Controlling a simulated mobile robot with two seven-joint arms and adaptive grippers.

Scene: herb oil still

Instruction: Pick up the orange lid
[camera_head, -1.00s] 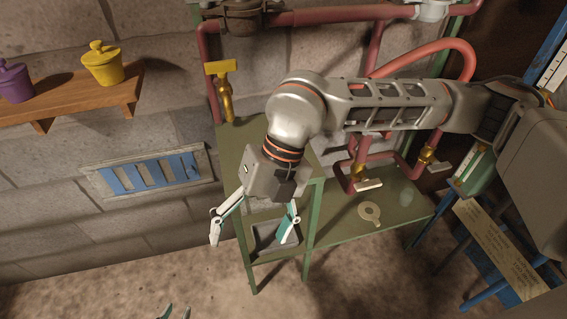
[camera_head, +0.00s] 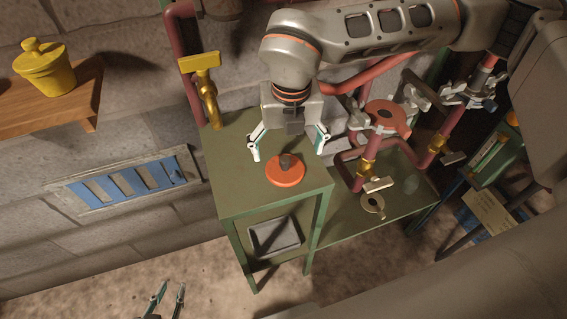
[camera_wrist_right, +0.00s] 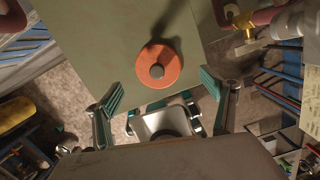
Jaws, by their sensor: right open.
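The orange lid (camera_head: 285,173) is a round disc with a dark knob, lying on the green table top (camera_head: 235,190). In the right wrist view the lid (camera_wrist_right: 158,66) lies beyond the fingertips, roughly centred between them. My right gripper (camera_head: 288,154) is open and empty, its fingers spread to either side behind the lid in the head view; contact cannot be judged. My left gripper (camera_head: 172,285) is at the bottom edge, low and away from the table, with its fingers apart and nothing between them.
Red pipes with brass fittings (camera_head: 368,155) are right of the table. A grey tray (camera_head: 275,238) is on the lower shelf. A yellow pot (camera_head: 45,72) stands on a wooden wall shelf.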

